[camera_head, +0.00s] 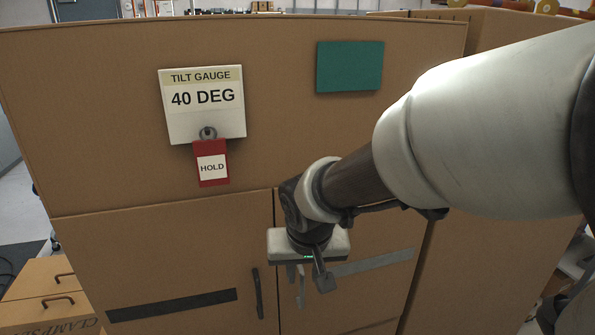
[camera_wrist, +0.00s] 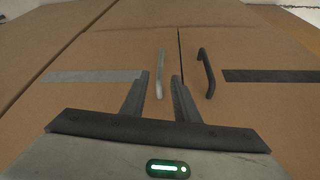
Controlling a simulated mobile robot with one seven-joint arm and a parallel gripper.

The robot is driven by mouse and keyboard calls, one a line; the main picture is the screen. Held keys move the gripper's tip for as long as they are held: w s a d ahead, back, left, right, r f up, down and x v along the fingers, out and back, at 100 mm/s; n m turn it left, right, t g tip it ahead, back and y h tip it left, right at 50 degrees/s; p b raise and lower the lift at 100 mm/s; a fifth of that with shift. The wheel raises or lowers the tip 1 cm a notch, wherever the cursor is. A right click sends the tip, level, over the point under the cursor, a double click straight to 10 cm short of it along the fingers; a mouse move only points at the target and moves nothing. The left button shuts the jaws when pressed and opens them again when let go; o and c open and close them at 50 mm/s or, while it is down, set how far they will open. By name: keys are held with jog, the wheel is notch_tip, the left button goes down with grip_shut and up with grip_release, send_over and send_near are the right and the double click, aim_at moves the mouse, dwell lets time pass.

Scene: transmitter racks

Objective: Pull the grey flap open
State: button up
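The grey flap is the lower right door of a cardboard cabinet, marked by a grey strip (camera_head: 372,263). The strip also shows at the left in the wrist view (camera_wrist: 95,76). The flap looks closed, level with its neighbour at the seam. Its upright grey handle (camera_wrist: 160,68) stands near the seam; in the head view it is partly hidden by my gripper (camera_head: 306,277). In the wrist view my gripper (camera_wrist: 160,77) is open, its fingers apart with the handle in line between the tips. I cannot tell whether either finger touches it.
The left flap carries a black strip (camera_head: 172,305) and a black handle (camera_head: 258,292), close beside my gripper. Above are a "TILT GAUGE 40 DEG" sign (camera_head: 201,105), a red HOLD tag (camera_head: 211,163) and a green panel (camera_head: 349,66). A cardboard drawer box (camera_head: 40,290) stands at the lower left.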

aim_at(302, 283)
jog(key=b+x, duration=0.1)
jog(key=x, duration=0.6)
jog(key=shift+w+f, duration=0.1)
jog(key=shift+f, duration=0.2)
grip_shut()
